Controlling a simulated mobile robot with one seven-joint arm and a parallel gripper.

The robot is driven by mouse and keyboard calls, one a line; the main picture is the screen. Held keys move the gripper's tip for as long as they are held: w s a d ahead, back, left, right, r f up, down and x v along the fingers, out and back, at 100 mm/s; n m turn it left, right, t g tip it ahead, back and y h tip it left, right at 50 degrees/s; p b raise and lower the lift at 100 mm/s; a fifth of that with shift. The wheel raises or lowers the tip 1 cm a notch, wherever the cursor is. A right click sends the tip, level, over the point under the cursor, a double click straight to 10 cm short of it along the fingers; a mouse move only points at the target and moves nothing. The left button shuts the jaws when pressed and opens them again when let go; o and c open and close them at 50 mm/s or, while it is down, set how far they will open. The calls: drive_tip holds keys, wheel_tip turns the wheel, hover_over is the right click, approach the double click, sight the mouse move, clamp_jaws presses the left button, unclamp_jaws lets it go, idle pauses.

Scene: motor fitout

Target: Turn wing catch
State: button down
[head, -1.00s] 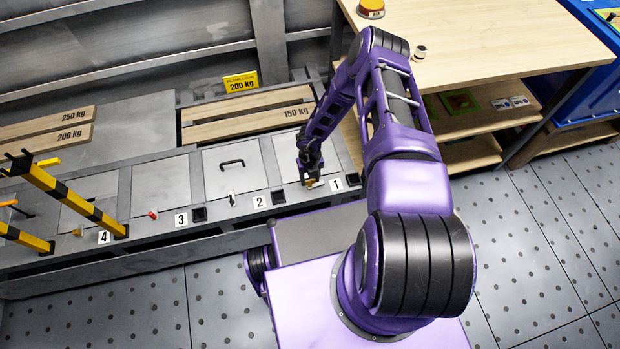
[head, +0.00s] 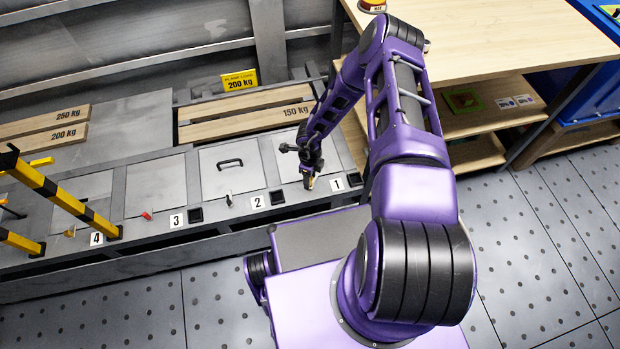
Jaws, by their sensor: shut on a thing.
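My gripper (head: 308,178) points down at the front ledge by the label 1 (head: 338,184), at the front edge of the rightmost grey lid (head: 328,150). It is shut on a small brass-coloured wing catch (head: 310,184), mostly hidden by the fingers; its visible part stands lengthwise toward the ledge's front. Other catches sit along the ledge: a pale one (head: 229,200) by label 2, a red one (head: 147,215) by label 3, and a yellow one (head: 70,231) by label 4.
A lid with a black handle (head: 230,162) lies left of my gripper. Yellow-black striped bars (head: 60,195) rise at the far left. A wooden-topped bench (head: 500,40) stands at the right. Planks (head: 245,115) lie behind the lids.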

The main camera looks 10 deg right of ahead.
drive_tip(key=n, duration=0.3)
drive_tip(key=shift+n, duration=2.2)
drive_tip(key=shift+c, duration=1.6)
unclamp_jaws()
wheel_tip(320, 180, up, 18)
drive_tip(key=p, duration=0.3)
drive_tip(key=shift+f+p, duration=0.25)
drive_tip(key=shift+p, duration=0.1)
